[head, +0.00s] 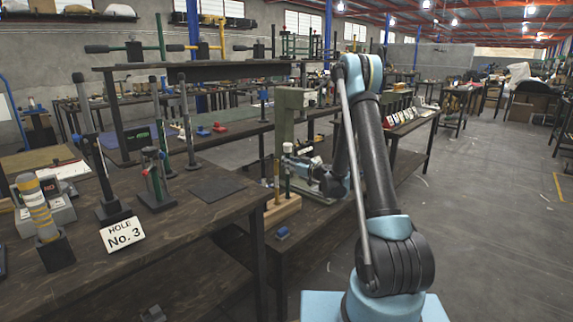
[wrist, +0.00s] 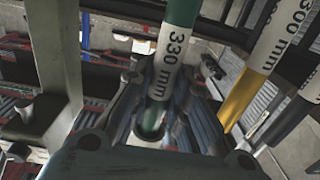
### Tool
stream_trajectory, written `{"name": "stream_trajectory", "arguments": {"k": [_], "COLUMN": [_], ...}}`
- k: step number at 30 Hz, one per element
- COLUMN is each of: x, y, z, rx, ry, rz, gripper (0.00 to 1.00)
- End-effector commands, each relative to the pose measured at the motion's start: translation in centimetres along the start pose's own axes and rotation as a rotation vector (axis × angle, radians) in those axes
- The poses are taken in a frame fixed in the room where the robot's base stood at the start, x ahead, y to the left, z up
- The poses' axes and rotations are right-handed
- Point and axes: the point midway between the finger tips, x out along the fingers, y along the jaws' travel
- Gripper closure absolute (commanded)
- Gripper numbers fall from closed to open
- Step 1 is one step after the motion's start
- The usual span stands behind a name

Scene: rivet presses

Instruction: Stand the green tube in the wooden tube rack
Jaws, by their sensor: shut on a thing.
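The green tube (wrist: 178,15) has a white "330 mm" label and runs between the fingers of my gripper (wrist: 158,110) in the wrist view. My gripper is shut on it. In the head view my gripper (head: 296,163) is at the wooden tube rack (head: 285,212), with the green tube (head: 288,186) upright above or in it. I cannot tell whether its lower end is inside a hole. A yellow tube (head: 276,178) stands in the rack just left of it. In the wrist view the yellow tube (wrist: 240,95) is at the right.
A black tube (wrist: 292,120) is beyond the yellow one in the wrist view. A grey-green press (head: 288,115) stands behind the rack. A blue block (head: 282,233) lies in front of it. A dark bench with a "HOLE No. 3" card (head: 122,235) is at left.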

Motion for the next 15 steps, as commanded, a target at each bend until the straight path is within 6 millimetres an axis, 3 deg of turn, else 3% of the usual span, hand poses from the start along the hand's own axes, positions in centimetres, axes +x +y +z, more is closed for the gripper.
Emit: {"name": "stream_trajectory", "arguments": {"k": [15], "x": [0.02], "y": [0.01], "z": [1.04], "rx": [0.000], "ry": [0.000], "rz": [0.000], "gripper": [1.00]}}
